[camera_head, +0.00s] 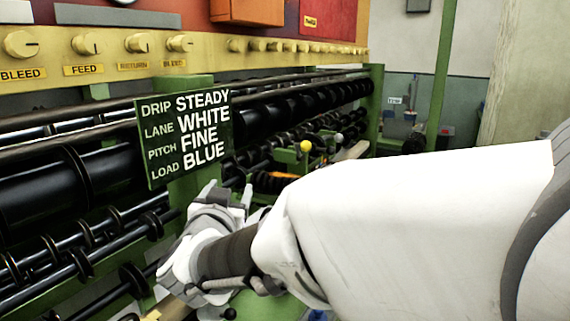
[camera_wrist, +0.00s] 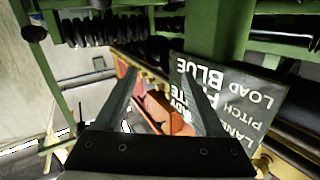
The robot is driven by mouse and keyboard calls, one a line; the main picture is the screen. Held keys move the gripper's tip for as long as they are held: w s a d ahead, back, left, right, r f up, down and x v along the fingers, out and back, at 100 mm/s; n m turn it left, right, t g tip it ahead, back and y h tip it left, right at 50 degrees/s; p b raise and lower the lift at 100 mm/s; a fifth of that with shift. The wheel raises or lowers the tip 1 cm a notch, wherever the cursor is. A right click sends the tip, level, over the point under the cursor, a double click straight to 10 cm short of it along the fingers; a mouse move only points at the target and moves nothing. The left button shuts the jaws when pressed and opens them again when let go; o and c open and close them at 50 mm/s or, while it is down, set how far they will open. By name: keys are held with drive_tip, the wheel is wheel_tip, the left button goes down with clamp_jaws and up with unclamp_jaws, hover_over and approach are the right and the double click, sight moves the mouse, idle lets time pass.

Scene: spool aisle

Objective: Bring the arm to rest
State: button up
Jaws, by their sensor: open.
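My gripper (camera_head: 232,196) is at the end of my white arm, which reaches in from the right in the head view. It is just below and right of a dark green sign (camera_head: 185,137) in front of the spool machine. The sign reads drip steady, lane white, pitch fine, load blue. In the wrist view my gripper (camera_wrist: 160,85) has its two fingers apart with nothing held between them. The sign (camera_wrist: 250,100) shows there turned over, partly behind the right finger. I cannot tell the exact gap between gripper and sign.
Black rollers (camera_head: 60,190) and rods fill the machine's front. A yellow panel (camera_head: 110,50) with knobs runs above. A yellow ball knob (camera_head: 306,146) stands beyond my gripper. A green post (camera_head: 446,75) rises at the right. An orange box (camera_wrist: 170,112) shows between the fingers.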

drive_tip(key=s+d+r+n+g+y+p, duration=0.3)
drive_tip(key=s+d+r+g+y, duration=0.1)
drive_tip(key=d, duration=0.2)
drive_tip(key=s+d+f+g+h+p, duration=0.1)
drive_tip(key=s+d+f+g+h, duration=0.1)
drive_tip(key=s+d, duration=0.7)
drive_tip(key=s+d+f+m+g+h+p, duration=0.1)
drive_tip(key=s+d+f+g, duration=0.4)
drive_tip(key=s+d, duration=0.5)
drive_tip(key=shift+s+f+m+g+h+p, duration=0.15)
drive_tip(key=shift+f+m+g+h+p, duration=0.2)
drive_tip(key=shift+h+p, duration=0.35)
